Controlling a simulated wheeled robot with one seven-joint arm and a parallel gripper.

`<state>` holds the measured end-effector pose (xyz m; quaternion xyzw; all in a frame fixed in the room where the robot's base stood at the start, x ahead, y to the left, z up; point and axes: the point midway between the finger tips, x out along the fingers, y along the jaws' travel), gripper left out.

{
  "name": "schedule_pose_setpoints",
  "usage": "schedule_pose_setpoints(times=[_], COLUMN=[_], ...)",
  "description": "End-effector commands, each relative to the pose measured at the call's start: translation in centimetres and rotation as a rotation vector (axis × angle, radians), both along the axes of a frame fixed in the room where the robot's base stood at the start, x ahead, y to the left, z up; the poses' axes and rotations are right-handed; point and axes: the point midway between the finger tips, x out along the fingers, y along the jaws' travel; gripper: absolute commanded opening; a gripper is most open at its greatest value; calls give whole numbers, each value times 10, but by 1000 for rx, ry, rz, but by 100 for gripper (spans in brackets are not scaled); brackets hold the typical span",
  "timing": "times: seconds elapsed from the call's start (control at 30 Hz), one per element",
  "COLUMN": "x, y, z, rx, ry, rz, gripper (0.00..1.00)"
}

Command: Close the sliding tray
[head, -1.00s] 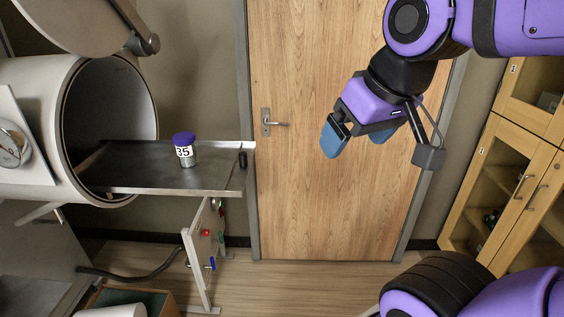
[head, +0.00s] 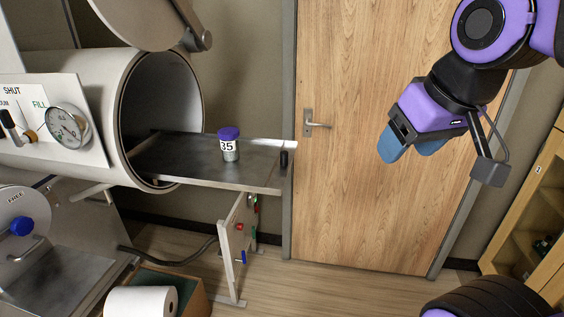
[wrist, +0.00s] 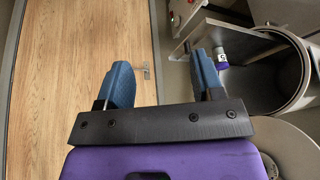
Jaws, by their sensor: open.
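The sliding tray (head: 195,168) is a grey metal sheet sticking out to the right from the open end of a white cylindrical chamber (head: 95,90). A dark knob (head: 284,159) stands at its right end.
The chamber's round door (head: 140,18) is swung open above the tray. A gauge panel (head: 55,125) is on the left. A stand with coloured knobs (head: 240,245) is below the tray. A box with a white roll (head: 145,298) lies low left. Space between gripper and tray looks clear.

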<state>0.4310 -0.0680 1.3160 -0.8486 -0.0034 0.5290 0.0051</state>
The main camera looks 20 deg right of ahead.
Motion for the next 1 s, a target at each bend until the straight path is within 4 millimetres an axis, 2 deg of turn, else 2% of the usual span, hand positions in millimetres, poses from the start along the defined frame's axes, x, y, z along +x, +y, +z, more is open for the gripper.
schedule_pose_setpoints(times=[0.03, 0.2, 0.27, 0.63, 1.0], x=[4, 30, 43, 132, 227], y=[1, 10, 14, 25, 4], z=[-1, -10, -14, -47, -103], rx=[13, 123, 178, 514, 793], ry=[13, 88, 118, 236, 238], rz=[0, 2, -1, -66, -218], gripper=[49, 10, 0, 0, 0])
